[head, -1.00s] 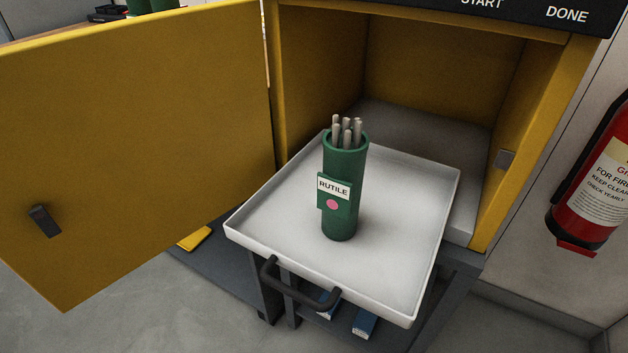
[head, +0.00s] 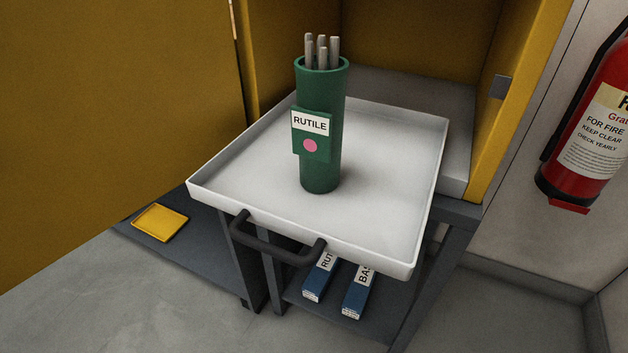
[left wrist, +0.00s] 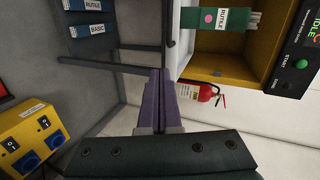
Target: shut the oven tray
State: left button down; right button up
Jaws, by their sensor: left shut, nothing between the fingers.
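The white oven tray (head: 390,235) is pulled out of the yellow oven (head: 545,90) in the head view. A dark bar handle (head: 275,250) is on its front edge. A green canister (head: 322,150) labelled RUTILE stands upright on the tray with several grey rods in it. The canister also shows at the top of the left wrist view (left wrist: 222,19). My left gripper (left wrist: 160,72) shows only in the left wrist view; its purple fingers are shut and empty. I cannot tell how far it is from the handle. My right gripper is in neither view.
The yellow oven door (head: 110,120) stands wide open at the left. A red fire extinguisher (head: 590,130) hangs at the right. Floor in front is clear.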

pick_arm(q)
jog(key=d+m, duration=0.1)
jog(key=b, duration=0.3)
send_near(344, 252)
jog(key=shift+h, duration=0.4)
jog(key=x, duration=0.5)
jog(key=shift+w+f, duration=0.25)
jog(key=shift+f, duration=0.3)
jog(key=shift+w+d, duration=0.25)
jog(key=shift+w, duration=0.1)
jog(key=shift+w, duration=0.15)
